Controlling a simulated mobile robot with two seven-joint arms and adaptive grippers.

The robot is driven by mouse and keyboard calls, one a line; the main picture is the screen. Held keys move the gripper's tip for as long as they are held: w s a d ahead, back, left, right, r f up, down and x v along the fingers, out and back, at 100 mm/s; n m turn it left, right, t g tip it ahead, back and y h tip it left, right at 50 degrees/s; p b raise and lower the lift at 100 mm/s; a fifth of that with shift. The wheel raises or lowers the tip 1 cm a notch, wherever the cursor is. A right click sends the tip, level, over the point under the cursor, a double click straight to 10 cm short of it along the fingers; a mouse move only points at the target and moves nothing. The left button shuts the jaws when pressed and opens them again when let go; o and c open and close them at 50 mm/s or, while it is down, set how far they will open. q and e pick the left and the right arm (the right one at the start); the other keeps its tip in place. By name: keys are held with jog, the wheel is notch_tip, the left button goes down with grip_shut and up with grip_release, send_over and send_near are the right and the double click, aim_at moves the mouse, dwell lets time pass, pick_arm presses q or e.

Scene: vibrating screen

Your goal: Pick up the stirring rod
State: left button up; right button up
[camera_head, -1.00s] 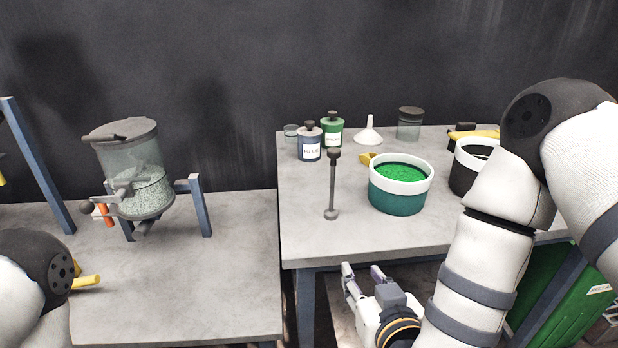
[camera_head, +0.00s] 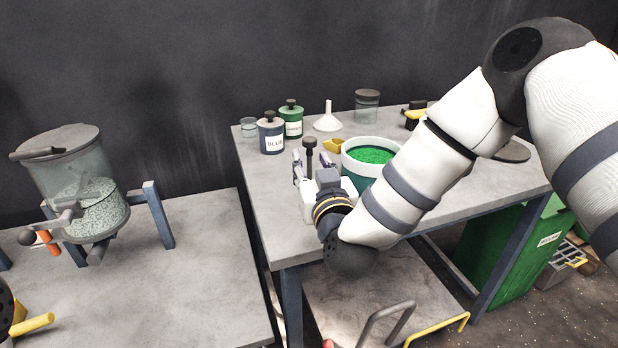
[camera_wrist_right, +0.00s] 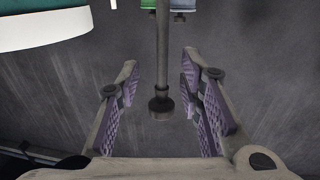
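The stirring rod (camera_head: 310,143) stands upright on the right-hand table in the head view. Its dark top knob shows above my right gripper (camera_head: 311,164), and its lower part is hidden behind the gripper. In the right wrist view the thin grey rod (camera_wrist_right: 162,50) runs down from the top edge to a dark knobbed end. That end lies between the two purple-padded fingers of the right gripper (camera_wrist_right: 160,82) in the picture. Gaps show on both sides, so the gripper is open. My left gripper is out of view.
A bucket of green material (camera_head: 372,154) stands close right of the gripper. A screening hopper (camera_head: 75,180) is on the left table.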

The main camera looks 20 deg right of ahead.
jog(key=shift+w+f, duration=0.15)
jog(key=shift+w, duration=0.65)
grip_shut()
